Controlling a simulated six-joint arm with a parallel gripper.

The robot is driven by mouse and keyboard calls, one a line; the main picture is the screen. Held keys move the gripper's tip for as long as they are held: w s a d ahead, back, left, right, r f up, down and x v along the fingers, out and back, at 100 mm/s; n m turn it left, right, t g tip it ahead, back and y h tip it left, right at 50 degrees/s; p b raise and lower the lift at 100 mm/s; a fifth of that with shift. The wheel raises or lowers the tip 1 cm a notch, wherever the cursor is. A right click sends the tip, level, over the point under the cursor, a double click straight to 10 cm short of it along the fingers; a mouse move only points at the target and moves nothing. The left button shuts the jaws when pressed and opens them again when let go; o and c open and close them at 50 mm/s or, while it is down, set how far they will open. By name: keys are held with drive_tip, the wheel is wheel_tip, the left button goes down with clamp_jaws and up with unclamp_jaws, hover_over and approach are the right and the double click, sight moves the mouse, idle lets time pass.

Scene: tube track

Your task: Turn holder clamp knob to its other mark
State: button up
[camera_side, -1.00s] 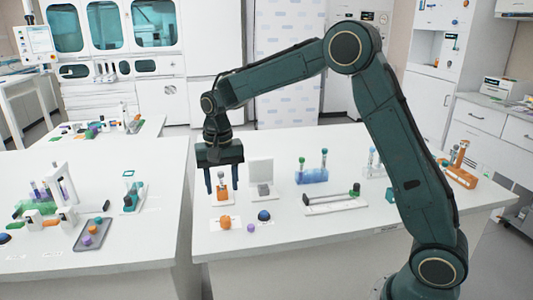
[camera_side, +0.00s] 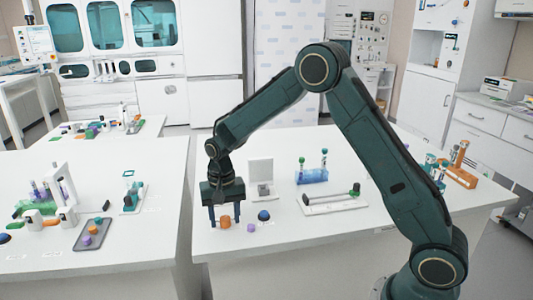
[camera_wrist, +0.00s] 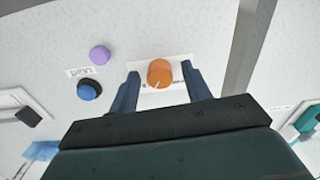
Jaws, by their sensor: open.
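The orange knob (camera_side: 225,223) sits low on the near left part of the table in the side view. In the wrist view the orange knob (camera_wrist: 160,73) is rounded, with a small pale mark on its edge, on a white plate (camera_wrist: 178,63). My gripper (camera_side: 225,224) points down with its fingers spread. In the wrist view my gripper (camera_wrist: 160,71) has one finger on each side of the knob, with a gap on both sides.
A purple ball (camera_side: 252,228) and a dark blue dome button (camera_side: 264,215) stand just right of the knob. A grey-white stand (camera_side: 261,178) is behind. A white tray with a green-ended rod (camera_side: 335,202) lies farther right. The table's edge is close on the left.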

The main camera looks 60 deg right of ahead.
drive_tip(key=c, duration=1)
drive_tip(key=shift+n, duration=0.5)
drive_tip(key=n, duration=0.2)
drive_tip(key=shift+n, duration=0.4)
drive_tip(key=n, duration=0.3)
drive_tip(key=shift+n, duration=0.3)
drive_tip(key=n, duration=0.6)
drive_tip(key=shift+r+n, duration=0.1)
drive_tip(key=shift+n, duration=0.2)
